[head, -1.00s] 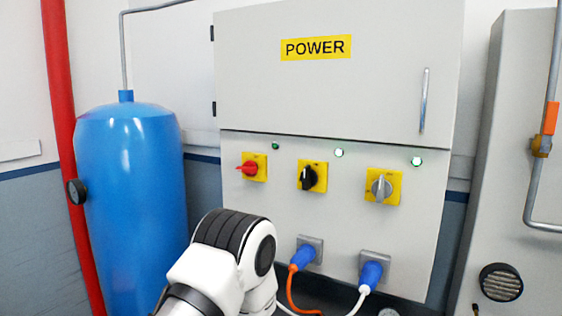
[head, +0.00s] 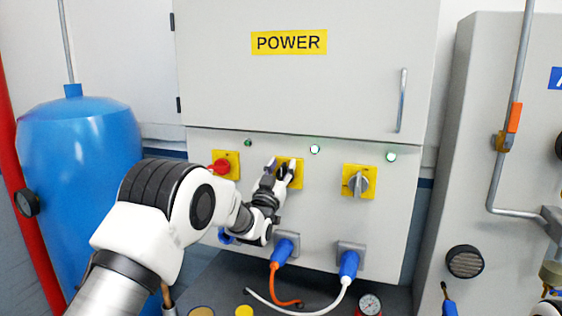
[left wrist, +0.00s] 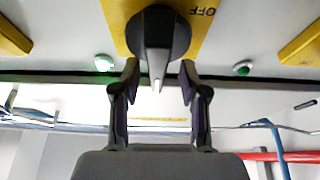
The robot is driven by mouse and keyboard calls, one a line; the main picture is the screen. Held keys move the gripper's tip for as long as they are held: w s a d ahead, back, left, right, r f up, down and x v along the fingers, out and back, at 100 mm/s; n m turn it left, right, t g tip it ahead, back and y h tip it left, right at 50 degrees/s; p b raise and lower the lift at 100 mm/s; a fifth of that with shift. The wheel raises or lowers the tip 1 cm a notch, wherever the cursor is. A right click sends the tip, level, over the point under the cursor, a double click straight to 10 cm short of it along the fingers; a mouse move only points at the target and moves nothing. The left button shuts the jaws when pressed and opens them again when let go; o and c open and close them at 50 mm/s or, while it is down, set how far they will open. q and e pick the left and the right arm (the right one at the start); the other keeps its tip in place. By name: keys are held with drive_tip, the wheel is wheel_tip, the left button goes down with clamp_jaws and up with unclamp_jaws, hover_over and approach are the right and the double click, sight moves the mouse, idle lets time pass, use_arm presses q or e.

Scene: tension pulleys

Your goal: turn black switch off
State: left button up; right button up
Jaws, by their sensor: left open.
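The black switch (head: 281,173) is a rotary knob on a yellow plate (head: 299,173), the middle of three on the grey power cabinet, partly hidden by my gripper. In the left wrist view the black switch (left wrist: 154,38) stands in line with the picture's vertical, its white mark at the lower end. An OFF label (left wrist: 203,12) shows at its upper right. My left gripper (head: 280,168) is at the switch and open. In the left wrist view the left gripper (left wrist: 159,72) has one finger on each side of the knob's lower end, with gaps visible. My right gripper is not in view.
A red switch (head: 222,167) is left of the black one and a grey switch (head: 358,183) right. Blue plugs (head: 285,250) with cables sit below. A door handle (head: 402,100) is higher up. A blue tank (head: 80,170) stands left.

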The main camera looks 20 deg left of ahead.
use_arm(q)
drive_tip(key=shift+d, duration=0.15)
drive_tip(key=shift+c, duration=1.3)
clamp_jaws()
drive_tip(key=shift+f, duration=0.1)
